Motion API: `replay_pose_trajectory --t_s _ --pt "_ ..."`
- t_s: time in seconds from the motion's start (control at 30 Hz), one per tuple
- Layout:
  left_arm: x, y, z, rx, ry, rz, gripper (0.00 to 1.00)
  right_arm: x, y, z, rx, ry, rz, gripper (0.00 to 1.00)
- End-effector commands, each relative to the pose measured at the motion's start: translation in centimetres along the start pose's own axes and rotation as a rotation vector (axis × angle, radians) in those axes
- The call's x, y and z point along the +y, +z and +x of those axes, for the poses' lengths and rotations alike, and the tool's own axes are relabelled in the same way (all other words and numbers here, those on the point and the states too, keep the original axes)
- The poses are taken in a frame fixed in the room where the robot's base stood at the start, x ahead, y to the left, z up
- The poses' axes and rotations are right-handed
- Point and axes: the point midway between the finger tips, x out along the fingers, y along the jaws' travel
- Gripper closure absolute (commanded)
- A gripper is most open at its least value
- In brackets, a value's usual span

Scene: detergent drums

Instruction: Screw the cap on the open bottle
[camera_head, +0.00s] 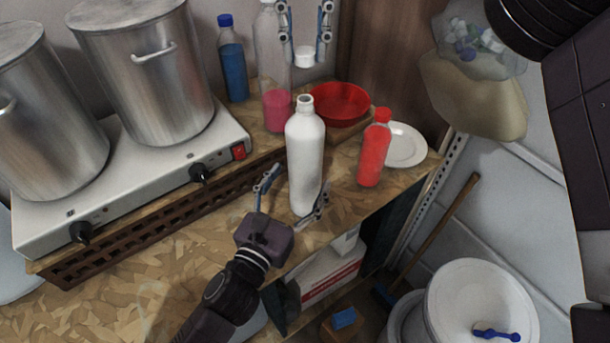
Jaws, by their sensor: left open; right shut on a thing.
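The white open bottle (305,160) stands upright on the wooden worktop, its mouth uncapped. My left gripper (297,187) is open, with one finger on each side of the bottle's lower part; I cannot tell whether either finger touches it. My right gripper (305,45) comes in from the top and is shut on a white cap (304,57). The cap is held in the air above the bottle, with a clear gap to its mouth in this view.
A clear bottle with pink liquid (277,106) and a blue bottle (233,62) stand behind. A red bottle (375,150), a red bowl (341,100) and a white plate (405,146) are at right. A hotplate (150,172) with two pots is at left. The front worktop is bare.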

Motion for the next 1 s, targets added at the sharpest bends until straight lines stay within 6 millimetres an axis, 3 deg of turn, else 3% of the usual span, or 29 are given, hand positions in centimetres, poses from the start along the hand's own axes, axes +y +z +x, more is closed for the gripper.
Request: replay_pose_trajectory --t_s 0.23,0.63,1.0 --pt "0.0 0.1 3.0 -0.002 0.000 0.000 0.27 0.0 0.0 0.0 0.000 0.000 0.000 0.83" --pt "0.0 0.0 3.6 0.000 -0.001 0.000 0.27 0.0 0.0 0.0 0.000 0.000 0.000 0.83" --pt "0.0 0.0 3.6 0.000 -0.001 0.001 0.67 0.0 0.0 0.0 0.000 0.000 0.000 0.83"
